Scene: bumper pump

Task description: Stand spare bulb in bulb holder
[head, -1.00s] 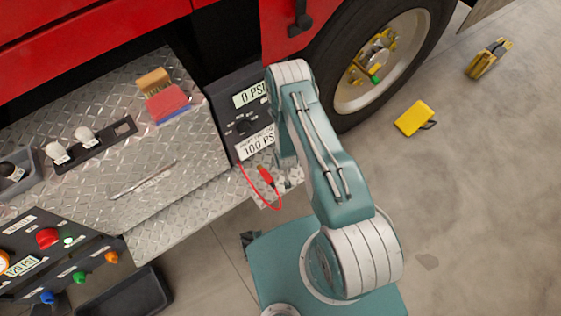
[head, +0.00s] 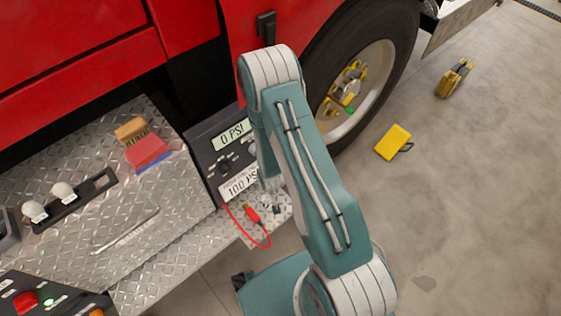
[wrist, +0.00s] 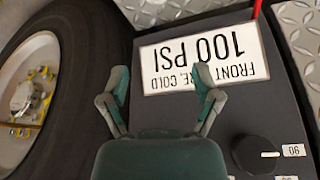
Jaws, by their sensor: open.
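Two white bulbs, one (head: 62,190) nearer the middle and one (head: 35,211) further left, stand in a black slotted strip (head: 72,206) on the metal deck. The strip's right end has an empty opening. I cannot tell which bulb is the spare or whether this strip is the bulb holder. A grey tray (head: 6,236) is cut off at the left edge. My gripper (wrist: 161,85) is open and empty above the dark gauge panel, in front of its 100 PSI label. It is well right of the bulbs; my arm mostly hides it in the head view.
The gauge panel (head: 205,150) has a red lead (head: 252,214) beside it. A large wheel (head: 350,90) stands behind my arm. A yellow box (head: 393,142) lies on open floor.

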